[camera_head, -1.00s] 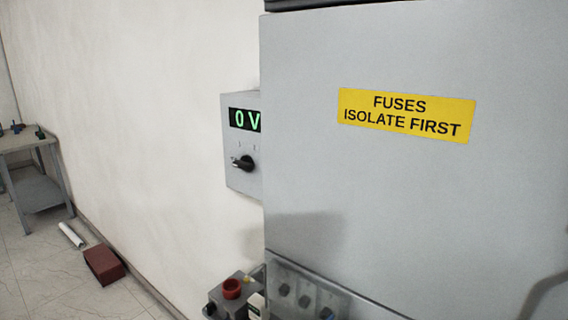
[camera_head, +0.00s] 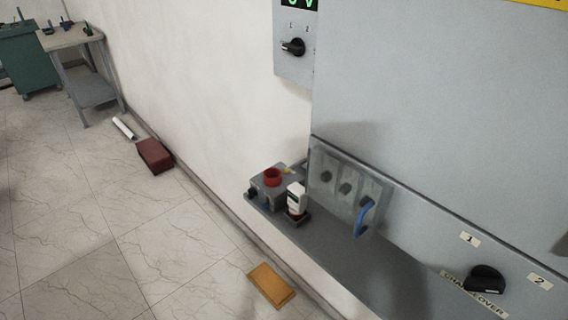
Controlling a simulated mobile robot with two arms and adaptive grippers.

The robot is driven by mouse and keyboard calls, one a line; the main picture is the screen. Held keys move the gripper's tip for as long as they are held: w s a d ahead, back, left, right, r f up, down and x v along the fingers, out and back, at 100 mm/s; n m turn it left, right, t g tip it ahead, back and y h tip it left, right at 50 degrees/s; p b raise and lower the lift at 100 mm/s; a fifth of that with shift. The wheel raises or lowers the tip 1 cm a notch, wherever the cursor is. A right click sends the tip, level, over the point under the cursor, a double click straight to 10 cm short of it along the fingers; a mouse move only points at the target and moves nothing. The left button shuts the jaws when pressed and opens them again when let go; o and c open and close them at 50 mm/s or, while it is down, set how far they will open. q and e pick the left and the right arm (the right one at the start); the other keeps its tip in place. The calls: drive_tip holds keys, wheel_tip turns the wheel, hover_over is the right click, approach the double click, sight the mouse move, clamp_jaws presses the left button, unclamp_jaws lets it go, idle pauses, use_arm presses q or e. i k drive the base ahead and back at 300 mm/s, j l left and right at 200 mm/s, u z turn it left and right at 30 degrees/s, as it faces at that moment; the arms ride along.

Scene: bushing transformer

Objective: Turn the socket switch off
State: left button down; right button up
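No part labelled as the socket switch can be made out. A black rotary knob (camera_head: 293,47) sits on a grey wall box (camera_head: 292,70), whose green display is cut by the top edge. A second black rotary knob (camera_head: 485,279) is on the grey cabinet front between labels 1 (camera_head: 470,240) and 2 (camera_head: 539,281). A small grey box with a red round top (camera_head: 272,177) stands on the ledge, with a dark knob on its left side. Neither of my grippers is in view.
The grey ledge (camera_head: 335,258) also carries a white bottle-like item (camera_head: 297,199). A panel with several dark knobs (camera_head: 346,187) and a blue handle (camera_head: 364,218) is above it. An orange-brown board (camera_head: 271,285) lies on the floor. A red box (camera_head: 155,155) and workbench (camera_head: 75,40) are farther left.

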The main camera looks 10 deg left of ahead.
sight(251, 192)
drive_tip(key=i+j+z, duration=0.15)
drive_tip(key=j, duration=0.65)
drive_tip(key=i+j+z, duration=0.15)
drive_tip(key=j, duration=0.65)
drive_tip(key=j+z, duration=0.15)
drive_tip(key=j, duration=0.7)
drive_tip(key=i, duration=0.05)
